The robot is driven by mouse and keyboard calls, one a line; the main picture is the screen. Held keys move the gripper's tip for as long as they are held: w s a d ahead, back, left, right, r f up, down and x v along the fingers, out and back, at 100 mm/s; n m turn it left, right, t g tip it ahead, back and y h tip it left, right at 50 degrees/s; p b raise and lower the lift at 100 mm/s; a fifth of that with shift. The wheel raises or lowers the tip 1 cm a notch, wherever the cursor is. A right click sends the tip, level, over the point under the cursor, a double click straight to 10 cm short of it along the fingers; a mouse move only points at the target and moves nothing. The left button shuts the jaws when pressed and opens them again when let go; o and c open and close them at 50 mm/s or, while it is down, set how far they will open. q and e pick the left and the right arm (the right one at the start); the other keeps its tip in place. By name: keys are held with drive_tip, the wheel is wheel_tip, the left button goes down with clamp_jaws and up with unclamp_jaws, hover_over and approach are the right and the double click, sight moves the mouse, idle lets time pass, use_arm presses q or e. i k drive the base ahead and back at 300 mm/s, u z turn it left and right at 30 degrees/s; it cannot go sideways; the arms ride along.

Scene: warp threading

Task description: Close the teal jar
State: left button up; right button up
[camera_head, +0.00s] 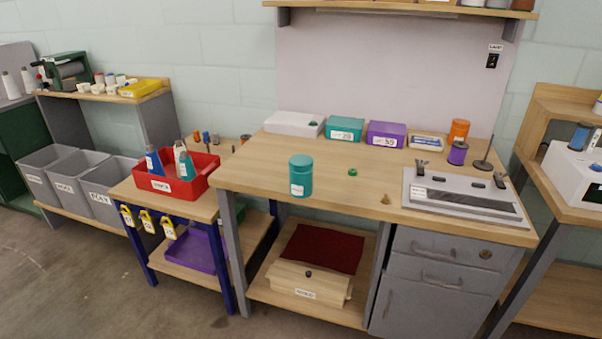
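The teal jar (301,176) stands upright near the front left part of the wooden workbench (258,172). It has a white label on its front. A teal band shows at its top; I cannot tell from here whether that is a lid or an open rim. A small green object (352,172) lies on the bench to the right of the jar. Neither of my grippers is in view.
A grey metal fixture (463,203) sits at the bench's right, with a purple spool (457,153) and orange jar (459,130) behind it. Teal (345,129) and purple (386,134) boxes line the back. A small brass cone (385,199) lies near the front edge. A red bin (205,177) stands left.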

sight(300, 182)
drive_tip(key=k, duration=0.35)
drive_tip(key=u, duration=1.3)
drive_tip(key=i, duration=1.2)
drive_tip(key=z, duration=1.9)
